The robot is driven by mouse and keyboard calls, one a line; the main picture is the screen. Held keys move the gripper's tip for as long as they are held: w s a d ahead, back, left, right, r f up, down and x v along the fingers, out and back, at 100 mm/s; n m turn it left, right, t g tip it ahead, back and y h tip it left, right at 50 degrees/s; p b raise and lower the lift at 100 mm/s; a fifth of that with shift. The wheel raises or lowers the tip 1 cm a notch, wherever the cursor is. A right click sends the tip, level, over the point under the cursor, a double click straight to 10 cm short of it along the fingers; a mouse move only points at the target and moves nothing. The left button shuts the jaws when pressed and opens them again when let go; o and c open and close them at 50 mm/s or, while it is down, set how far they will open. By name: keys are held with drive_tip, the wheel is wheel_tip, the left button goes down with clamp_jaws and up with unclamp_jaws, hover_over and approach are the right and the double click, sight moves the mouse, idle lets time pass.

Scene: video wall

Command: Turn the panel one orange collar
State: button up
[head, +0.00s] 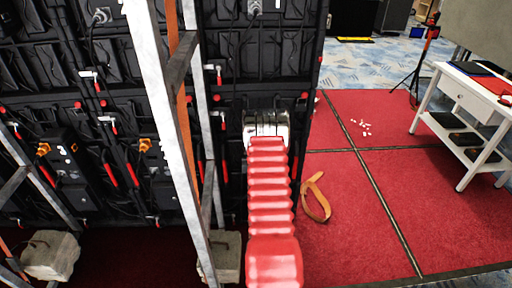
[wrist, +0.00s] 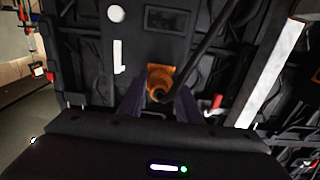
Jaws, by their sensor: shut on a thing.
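In the wrist view an orange collar (wrist: 160,78) sits on the back of a black panel (wrist: 105,60), with a dark cable running from it up to the right. My gripper (wrist: 159,100) has one dark finger on each side of the collar and is shut on it. The fingertips' exact contact is too dark to see. In the head view my red ribbed arm hides this collar and my gripper. Two other orange collars, the left one (head: 43,149) and the nearer one (head: 145,145), show on black boxes on panels to the left.
A pale metal upright (head: 165,130) stands close left of my arm, with concrete blocks (head: 50,255) at the frame's foot. An orange strap (head: 316,196) lies on the red floor at the right. A white table (head: 470,110) stands farther right. The floor between is mostly clear.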

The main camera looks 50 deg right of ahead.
drive_tip(key=m, duration=0.4)
drive_tip(key=shift+w+m, duration=0.1)
drive_tip(key=shift+m, duration=2.4)
drive_tip(key=o, duration=1)
drive_tip(key=shift+o, duration=0.2)
drive_tip(key=shift+a, duration=0.1)
drive_tip(key=v, duration=1.3)
drive_tip(key=shift+s+a, duration=0.25)
drive_tip(key=shift+s, duration=0.1)
